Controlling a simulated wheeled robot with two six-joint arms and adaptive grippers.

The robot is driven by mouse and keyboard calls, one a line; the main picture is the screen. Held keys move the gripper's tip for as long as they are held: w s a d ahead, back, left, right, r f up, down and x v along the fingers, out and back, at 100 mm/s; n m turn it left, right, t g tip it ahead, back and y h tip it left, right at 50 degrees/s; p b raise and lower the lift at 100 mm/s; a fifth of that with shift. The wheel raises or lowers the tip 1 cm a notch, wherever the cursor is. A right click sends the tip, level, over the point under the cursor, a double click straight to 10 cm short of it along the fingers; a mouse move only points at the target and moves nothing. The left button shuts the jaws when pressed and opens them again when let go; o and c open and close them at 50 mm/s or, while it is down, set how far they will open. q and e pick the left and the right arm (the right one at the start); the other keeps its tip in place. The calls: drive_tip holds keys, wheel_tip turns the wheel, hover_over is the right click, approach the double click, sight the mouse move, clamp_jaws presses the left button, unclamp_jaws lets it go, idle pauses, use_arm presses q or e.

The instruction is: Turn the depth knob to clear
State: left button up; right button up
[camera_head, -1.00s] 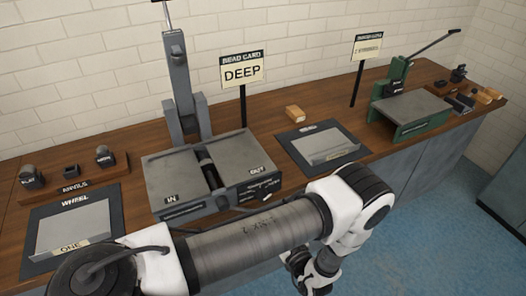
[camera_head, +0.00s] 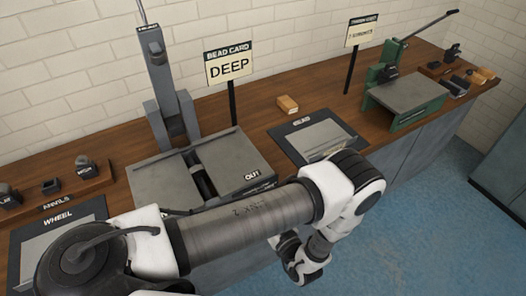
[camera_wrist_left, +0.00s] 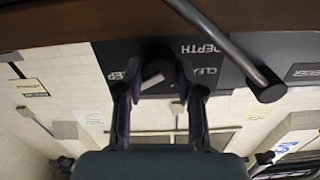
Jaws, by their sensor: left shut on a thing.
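The depth knob (camera_wrist_left: 157,73) is dark with a pale pointer mark, on the dark front panel of the grey bead machine. The panel reads DEPTH and CLEAR, with a partly covered label ending in EP on the other side of the knob. My left gripper (camera_wrist_left: 158,82) is shut on the knob, one finger on each side. The mark's exact setting is hard to tell. In the head view the grey machine (camera_head: 232,153) shows its top and OUT label; my left arm hides the knob and my left gripper. My right gripper is not in view.
A bead card (camera_head: 230,68) reading DEEP stands behind the machine. A tall grey lever post (camera_head: 160,80) rises at its back left. A dark bar (camera_wrist_left: 255,72) sticks out beside the knob. A dark mat with a grey sheet (camera_head: 318,138) and a green press (camera_head: 405,98) stand to the right.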

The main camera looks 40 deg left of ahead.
use_arm(q)
drive_tip(key=shift+n, duration=3.5)
drive_tip(key=o, duration=1.1)
drive_tip(key=shift+w, duration=0.1)
drive_tip(key=shift+o, duration=0.2)
drive_tip(key=shift+a+f, duration=0.1)
drive_tip(key=shift+a, duration=0.1)
drive_tip(key=shift+d, duration=0.1)
